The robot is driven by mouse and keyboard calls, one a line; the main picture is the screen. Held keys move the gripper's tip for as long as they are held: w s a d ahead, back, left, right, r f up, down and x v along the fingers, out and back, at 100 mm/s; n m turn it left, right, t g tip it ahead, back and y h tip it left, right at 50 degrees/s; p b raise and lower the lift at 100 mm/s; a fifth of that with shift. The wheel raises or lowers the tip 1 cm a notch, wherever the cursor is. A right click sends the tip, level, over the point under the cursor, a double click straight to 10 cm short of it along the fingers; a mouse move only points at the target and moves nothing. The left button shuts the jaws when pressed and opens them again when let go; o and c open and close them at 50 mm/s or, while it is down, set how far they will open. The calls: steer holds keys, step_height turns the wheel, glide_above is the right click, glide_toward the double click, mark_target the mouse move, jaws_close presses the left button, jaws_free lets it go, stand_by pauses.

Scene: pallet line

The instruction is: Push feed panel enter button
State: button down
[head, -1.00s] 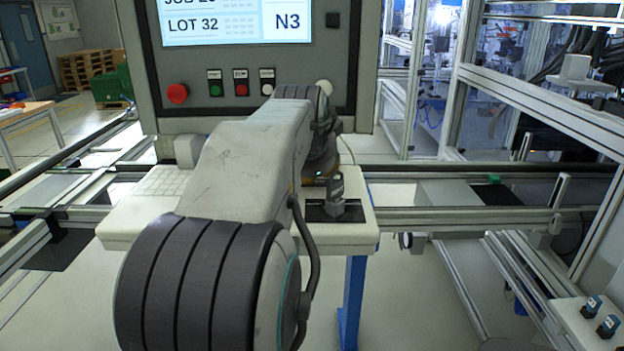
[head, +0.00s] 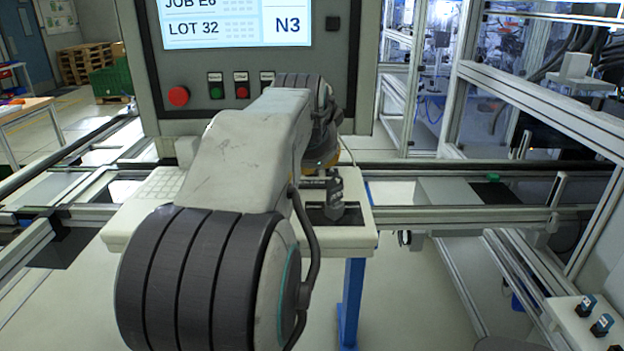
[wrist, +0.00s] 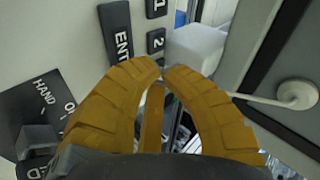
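In the wrist view the dark enter button (wrist: 118,35), lettered "ENT", stands on the pale panel (wrist: 65,45). Its lower end is partly covered by the left orange finger. My gripper (wrist: 162,67) has its two fingertips nearly meeting, with nothing seen between them. The tips appear below and right of the enter button; I cannot tell whether they touch the panel. Dark keys marked 1 (wrist: 156,7) and 2 (wrist: 156,40) sit right of the button. In the head view my arm hides the enter button and most of my gripper.
A selector switch (wrist: 38,140) marked "HAND" is at the wrist view's left, and shows on the white console (head: 345,238) in the head view. Behind stands a grey cabinet with a screen (head: 250,22) and red button (head: 178,96). Metal rails (head: 460,220) run at the right.

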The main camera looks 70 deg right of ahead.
mark_target(316, 182)
steer(key=shift+r+p, duration=1.55)
steer(key=shift+r, duration=0.5)
steer(key=shift+a+f, duration=0.1)
steer(key=shift+a, duration=0.05)
